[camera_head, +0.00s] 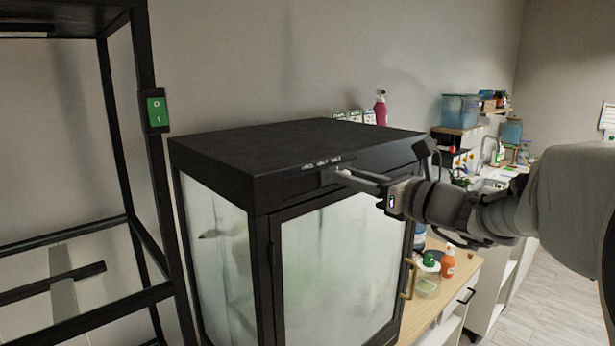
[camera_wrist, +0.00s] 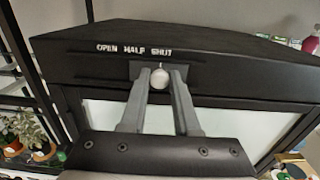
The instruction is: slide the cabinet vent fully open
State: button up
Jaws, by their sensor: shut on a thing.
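The black-framed cabinet (camera_head: 300,150) stands in the middle of the head view, with frosted glass sides and a shut-looking front door. On its top front band is the vent slider, a pale round knob (camera_wrist: 159,77) on a dark plate (camera_wrist: 140,71). The label (camera_wrist: 134,50) above reads OPEN, HALF, SHUT from left to right. My gripper (camera_wrist: 159,84) reaches in from the front right in the head view (camera_head: 345,173). Its two grey fingers are closed around the knob, one on each side.
A wooden counter (camera_head: 455,290) with bottles is at the right. Potted plants (camera_wrist: 25,135) show at the wrist view's lower left. The band left of the knob is clear.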

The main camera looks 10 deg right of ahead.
grip_shut()
dwell(1.0)
